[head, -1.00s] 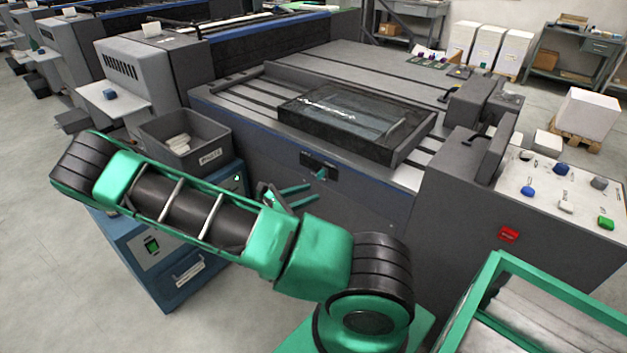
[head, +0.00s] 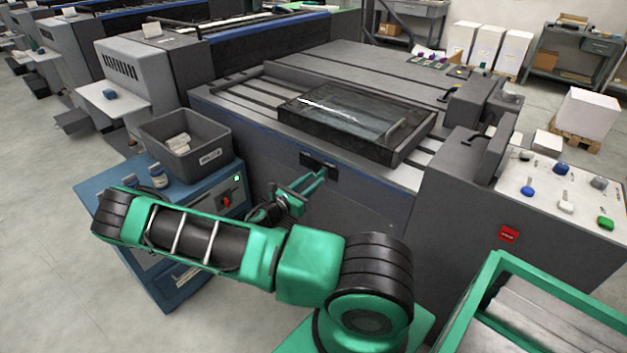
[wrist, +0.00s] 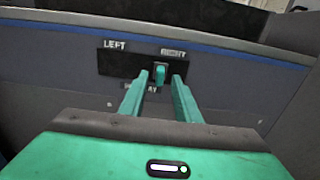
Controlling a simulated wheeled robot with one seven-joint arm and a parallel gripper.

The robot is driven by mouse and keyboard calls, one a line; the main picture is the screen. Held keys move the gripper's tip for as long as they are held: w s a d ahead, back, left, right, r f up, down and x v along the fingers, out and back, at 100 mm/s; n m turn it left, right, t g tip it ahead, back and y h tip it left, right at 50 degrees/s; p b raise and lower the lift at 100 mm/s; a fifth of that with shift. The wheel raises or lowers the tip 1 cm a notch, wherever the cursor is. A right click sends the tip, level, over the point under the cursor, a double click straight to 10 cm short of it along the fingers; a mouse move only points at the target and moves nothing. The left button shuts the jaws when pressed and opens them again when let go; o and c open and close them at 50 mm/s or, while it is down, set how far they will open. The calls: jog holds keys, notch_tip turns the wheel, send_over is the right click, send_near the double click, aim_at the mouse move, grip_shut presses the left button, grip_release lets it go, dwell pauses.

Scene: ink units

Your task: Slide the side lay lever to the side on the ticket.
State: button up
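The side lay lever (wrist: 160,73) is a small teal knob on a dark plate (wrist: 120,64) in the press's side. The plate reads LEFT and RIGHT, with a partly hidden word below. The lever stands toward the RIGHT end of the plate. My gripper (wrist: 161,77) is open, its two teal fingers at either side of the lever in the wrist view, with narrow gaps showing; I cannot tell how far the tips reach past it. In the head view my gripper (head: 321,174) is at the plate (head: 319,161), its fingers hiding the lever. No readable ticket shows.
The press bed (head: 400,172) is above the plate. A control console (head: 575,230) and a green-framed cart (head: 470,300) are at the right.

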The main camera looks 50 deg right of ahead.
aim_at(321, 174)
jog(key=shift+w+d, duration=0.1)
jog(key=shift+d, duration=1.25)
